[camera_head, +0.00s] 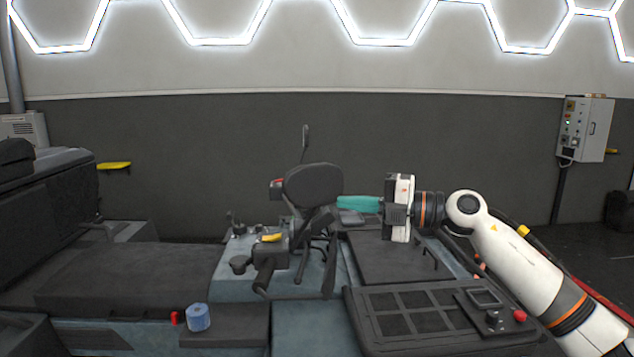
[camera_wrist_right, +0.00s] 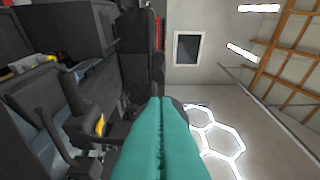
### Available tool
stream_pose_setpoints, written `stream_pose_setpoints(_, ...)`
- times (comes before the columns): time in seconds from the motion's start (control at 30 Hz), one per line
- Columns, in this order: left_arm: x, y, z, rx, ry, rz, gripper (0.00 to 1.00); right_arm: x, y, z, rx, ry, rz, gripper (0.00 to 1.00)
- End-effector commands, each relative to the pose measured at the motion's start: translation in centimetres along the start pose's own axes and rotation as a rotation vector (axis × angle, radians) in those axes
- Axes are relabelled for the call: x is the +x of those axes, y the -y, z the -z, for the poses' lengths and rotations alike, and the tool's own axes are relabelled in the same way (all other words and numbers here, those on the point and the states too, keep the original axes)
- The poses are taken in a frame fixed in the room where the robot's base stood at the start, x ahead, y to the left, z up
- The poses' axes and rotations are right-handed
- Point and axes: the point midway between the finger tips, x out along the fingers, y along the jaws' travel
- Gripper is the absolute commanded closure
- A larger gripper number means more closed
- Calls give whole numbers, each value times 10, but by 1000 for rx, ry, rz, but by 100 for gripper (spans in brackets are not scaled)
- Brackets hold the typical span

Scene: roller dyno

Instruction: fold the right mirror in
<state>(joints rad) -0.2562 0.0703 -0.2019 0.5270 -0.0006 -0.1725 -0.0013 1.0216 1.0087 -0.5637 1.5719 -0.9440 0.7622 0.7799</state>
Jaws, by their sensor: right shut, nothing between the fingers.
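A dark rounded mirror head (camera_head: 313,185) stands above the handlebar assembly in the middle of the head view. It looks like the right mirror, and its stalk runs down behind dark parts. My right gripper (camera_head: 340,202) comes in from the right with its teal fingers shut and empty. Its tips are at the mirror's lower right edge; I cannot tell whether they touch. In the right wrist view the shut fingers (camera_wrist_right: 165,102) point at a dark shape, mostly hidden behind them. My left gripper is not in view.
A thin dark upright piece (camera_head: 305,140) rises behind the mirror. A yellow-tipped lever (camera_head: 271,238) sits below left. A control panel (camera_head: 430,318) with a red button lies at front right. A blue roll (camera_head: 198,317) stands at front left. The space above the gripper is clear.

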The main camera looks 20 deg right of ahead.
Motion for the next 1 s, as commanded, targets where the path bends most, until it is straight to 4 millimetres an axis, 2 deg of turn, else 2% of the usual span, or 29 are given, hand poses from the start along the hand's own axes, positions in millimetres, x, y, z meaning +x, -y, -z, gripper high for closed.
stream_pose_setpoints(0.03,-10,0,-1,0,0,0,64,13,6,-1,2,5,3,100)
stream_pose_setpoints(0.2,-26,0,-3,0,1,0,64,50,6,-1,3,4,2,100)
stream_pose_setpoints(0.27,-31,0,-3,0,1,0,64,63,6,-1,2,3,1,100)
stream_pose_setpoints(0.4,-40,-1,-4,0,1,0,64,78,5,14,4,0,2,100)
stream_pose_setpoints(0.6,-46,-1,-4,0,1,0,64,89,2,26,0,-1,1,100)
stream_pose_setpoints(1.0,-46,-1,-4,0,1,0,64,91,0,28,0,0,0,100)
